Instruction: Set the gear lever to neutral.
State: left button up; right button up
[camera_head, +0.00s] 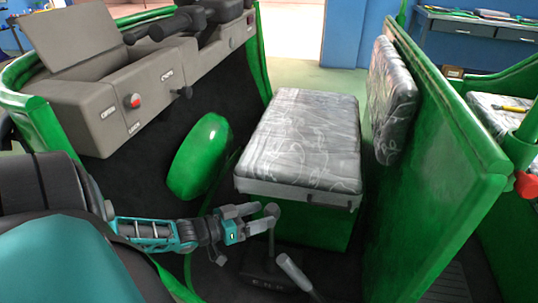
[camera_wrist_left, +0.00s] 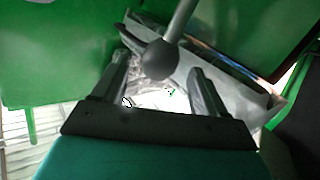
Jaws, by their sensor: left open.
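The gear lever (camera_head: 271,232) stands on a dark base (camera_head: 262,272) on the floor in front of the seat, with a round grey knob on top. The base has letter marks too small to read surely. My left gripper (camera_head: 257,218) reaches in from the left, open, with its fingers at the knob. In the left wrist view the dark knob (camera_wrist_left: 160,60) shows between the tips of my open left gripper (camera_wrist_left: 157,72), with the lever's shaft running up from it. I cannot tell whether a finger touches the knob. My right gripper is not in view.
A second lever with a grey handle (camera_head: 292,270) rises close to the right of the gear base. The patterned seat (camera_head: 302,142) is just behind. A green rounded cover (camera_head: 199,157) and the grey dashboard (camera_head: 130,100) are at the left. A green partition (camera_head: 435,170) stands at the right.

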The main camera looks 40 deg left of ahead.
pick_arm(q)
jog(key=p+v, duration=0.1)
jog(key=v, duration=0.2)
jog(key=shift+s+r, duration=0.1)
jog(key=shift+s, duration=0.1)
dwell(0.5)
